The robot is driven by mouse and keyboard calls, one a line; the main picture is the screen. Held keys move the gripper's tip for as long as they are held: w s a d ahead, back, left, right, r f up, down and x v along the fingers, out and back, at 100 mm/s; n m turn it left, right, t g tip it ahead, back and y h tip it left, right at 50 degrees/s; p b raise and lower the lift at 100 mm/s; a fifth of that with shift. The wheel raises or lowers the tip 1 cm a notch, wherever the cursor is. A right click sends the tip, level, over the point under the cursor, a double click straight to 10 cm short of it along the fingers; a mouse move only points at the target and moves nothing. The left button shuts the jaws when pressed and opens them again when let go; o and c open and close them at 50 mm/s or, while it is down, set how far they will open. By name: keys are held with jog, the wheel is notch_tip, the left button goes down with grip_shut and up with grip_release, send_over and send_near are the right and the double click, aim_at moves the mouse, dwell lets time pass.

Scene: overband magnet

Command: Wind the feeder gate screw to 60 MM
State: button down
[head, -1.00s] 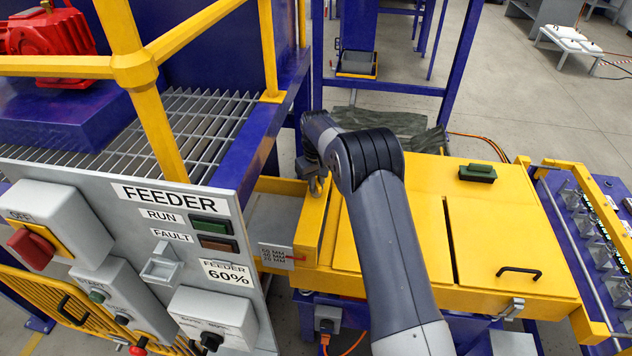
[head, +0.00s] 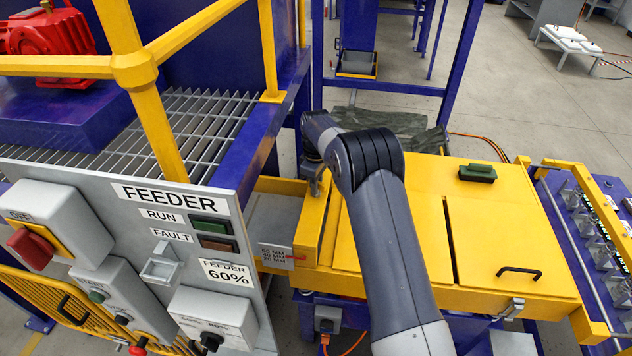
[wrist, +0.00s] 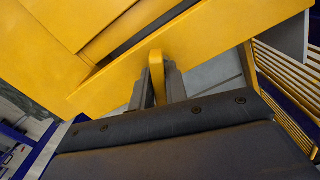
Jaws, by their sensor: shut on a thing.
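My gripper (wrist: 159,85) is shut on an upright yellow bar (wrist: 157,68), which stands between its two fingers in the wrist view. I take this bar to be the handle of the feeder gate screw; the screw itself is hidden. In the head view my gripper (head: 317,184) is small, at the yellow feeder box's left end, and my arm partly covers that area. A grey scale plate (head: 272,256) with several MM marks, 60 MM at the top, sits below and left of it. A red pointer (head: 298,257) lies at its right edge, apparently around the middle mark; the exact reading is too small to tell.
The grey FEEDER panel (head: 142,215) with switches fills the lower left. A yellow railing post (head: 150,120) and blue frame beam (head: 250,125) stand left of my arm. The yellow cover (head: 500,235) lies right of it, with a black handle (head: 519,271).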

jog(key=shift+n, duration=0.3)
jog(key=n, duration=0.4)
jog(key=shift+n, duration=0.4)
jog(key=shift+n, duration=1)
jog(key=n, duration=0.2)
jog(key=shift+n, duration=0.4)
jog(key=shift+n, duration=0.6)
jog(key=n, duration=0.3)
jog(key=shift+n, duration=0.3)
